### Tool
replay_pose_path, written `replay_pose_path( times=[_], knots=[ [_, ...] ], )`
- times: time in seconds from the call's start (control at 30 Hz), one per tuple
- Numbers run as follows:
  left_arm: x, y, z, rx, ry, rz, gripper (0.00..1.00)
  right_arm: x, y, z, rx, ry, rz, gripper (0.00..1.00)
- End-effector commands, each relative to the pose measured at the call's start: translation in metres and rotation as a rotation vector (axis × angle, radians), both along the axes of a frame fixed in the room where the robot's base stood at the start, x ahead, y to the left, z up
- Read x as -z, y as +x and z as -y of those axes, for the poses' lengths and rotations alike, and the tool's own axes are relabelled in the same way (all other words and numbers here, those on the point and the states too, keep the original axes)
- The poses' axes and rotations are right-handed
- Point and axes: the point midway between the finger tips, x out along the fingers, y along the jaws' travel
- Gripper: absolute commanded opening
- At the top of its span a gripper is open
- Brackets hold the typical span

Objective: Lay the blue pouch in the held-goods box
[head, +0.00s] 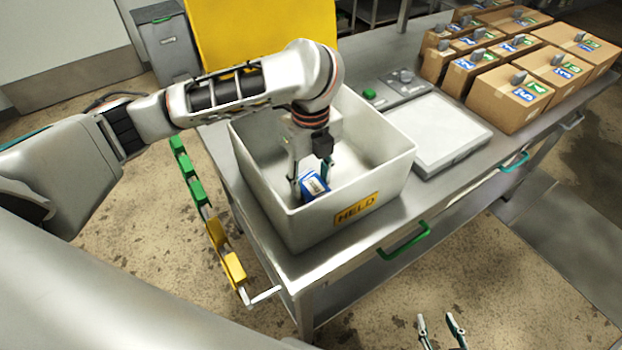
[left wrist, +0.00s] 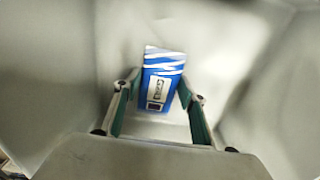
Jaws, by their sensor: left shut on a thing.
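The blue pouch (head: 314,186), blue with white stripes and a white label, is inside the grey held-goods box (head: 287,228), which carries a yellow HELD label. My left gripper (head: 310,180) reaches down into the box and is shut on the pouch. In the left wrist view the pouch (left wrist: 162,85) shows between the two green-padded fingers (left wrist: 163,95), with the box walls around it. Whether the pouch touches the box floor is hard to tell. My right gripper (head: 439,330) is at the bottom edge of the head view, its fingers apart and nothing seen between them.
The box stands on a steel table (head: 390,225) with green handles. A scale with a white plate (head: 440,133) is right of the box. Several cardboard cartons (head: 510,95) stand at the back right. A yellow panel (head: 255,40) is behind the box.

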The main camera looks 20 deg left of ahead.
Motion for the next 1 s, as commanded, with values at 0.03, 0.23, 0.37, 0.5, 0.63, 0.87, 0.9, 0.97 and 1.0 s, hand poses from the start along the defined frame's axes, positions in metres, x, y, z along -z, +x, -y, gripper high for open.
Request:
replay_pose_path(
  times=[0.03,0.23,0.37,0.5,0.63,0.87,0.9,0.97,1.0],
  knots=[
    [-0.001,0.0,0.0,0.0,-0.001,0.001,0.18,-0.001,0.0,0.0,0.0,0.0,0.001,0.4],
    [0.002,0.0,0.0,-0.001,-0.001,-0.001,0.46,-0.005,0.002,0.0,0.0,0.001,0.006,0.4],
    [0.002,0.0,0.0,-0.001,-0.001,-0.001,0.58,-0.005,0.002,0.0,0.0,0.002,0.007,0.4],
    [0.002,0.0,0.0,-0.001,-0.001,-0.001,0.58,-0.005,0.002,0.0,0.0,0.002,0.007,0.4],
    [0.002,0.0,0.0,0.0,-0.001,-0.001,0.58,-0.004,0.002,0.0,0.0,0.002,0.007,0.4],
    [-0.024,0.002,-0.001,0.0,0.002,0.007,0.58,-0.009,0.001,0.0,0.0,0.0,0.003,0.4],
    [-0.032,0.002,-0.001,-0.001,0.001,0.006,0.58,-0.012,0.002,0.0,0.0,0.0,0.003,0.4],
    [-0.044,0.002,-0.001,0.0,0.002,0.008,0.58,-0.016,0.002,0.0,-0.001,-0.001,0.004,0.4],
    [-0.052,0.002,-0.001,-0.001,0.001,0.006,0.58,-0.019,0.002,0.0,0.0,-0.001,0.006,0.4]
  ],
)
